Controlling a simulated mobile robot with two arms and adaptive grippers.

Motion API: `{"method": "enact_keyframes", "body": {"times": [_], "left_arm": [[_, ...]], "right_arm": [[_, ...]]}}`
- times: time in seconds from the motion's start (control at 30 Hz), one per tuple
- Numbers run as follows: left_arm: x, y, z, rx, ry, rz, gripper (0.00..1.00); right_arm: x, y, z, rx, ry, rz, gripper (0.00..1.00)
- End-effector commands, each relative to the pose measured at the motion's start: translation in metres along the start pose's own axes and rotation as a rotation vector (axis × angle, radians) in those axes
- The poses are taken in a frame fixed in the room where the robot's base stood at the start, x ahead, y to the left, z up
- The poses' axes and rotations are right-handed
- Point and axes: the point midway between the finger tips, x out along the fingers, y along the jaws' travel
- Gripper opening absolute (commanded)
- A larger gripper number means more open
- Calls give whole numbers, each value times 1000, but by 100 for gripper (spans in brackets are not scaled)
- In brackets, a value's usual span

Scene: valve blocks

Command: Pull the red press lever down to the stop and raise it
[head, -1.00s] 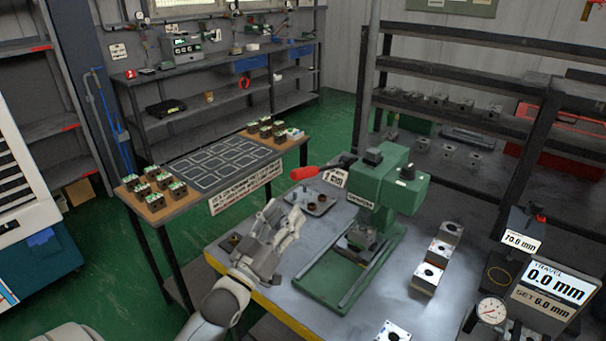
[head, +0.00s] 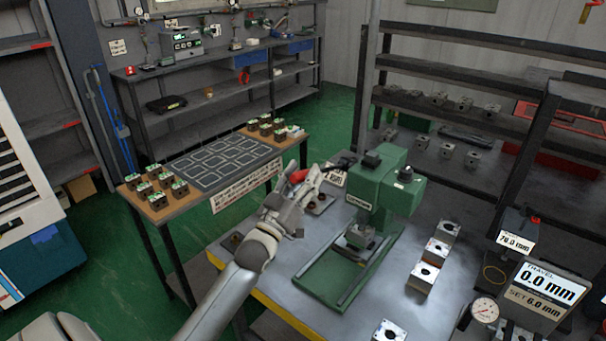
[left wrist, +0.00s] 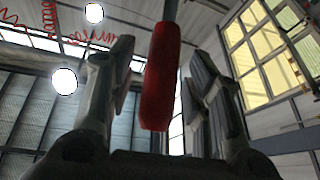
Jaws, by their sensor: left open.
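The red press lever grip (head: 299,176) sticks out to the left of the green press (head: 379,185) in the head view. My left gripper (head: 306,184) is open at the lever, its fingers around the grip's end. In the left wrist view the red grip (left wrist: 160,80) hangs between the two spread fingers (left wrist: 158,95), with a gap visible on each side. The press stands on its green base, with a block under its ram. The travel display (head: 548,284) reads 0.0 mm, with SET 6.0 mm below. My right gripper is not in view.
Metal blocks (head: 431,264) stand in a row right of the press. A dial gauge (head: 485,312) is at the front right. A side table (head: 215,165) with blocks stands at the left.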

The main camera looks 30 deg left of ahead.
Motion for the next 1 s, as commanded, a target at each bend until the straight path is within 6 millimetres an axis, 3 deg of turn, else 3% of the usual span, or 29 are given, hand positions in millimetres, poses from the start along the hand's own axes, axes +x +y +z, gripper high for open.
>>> {"method": "enact_keyframes", "body": {"times": [0.23,0.6,0.87,1.0], "left_arm": [[0,0,0,1,-1,0,45],[0,0,0,1,-1,0,0],[3,0,-1,1,-5,-1,0],[14,1,-4,5,-27,-5,0]], "right_arm": [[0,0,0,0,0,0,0],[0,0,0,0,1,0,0],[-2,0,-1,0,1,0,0],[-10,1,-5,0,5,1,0]]}}
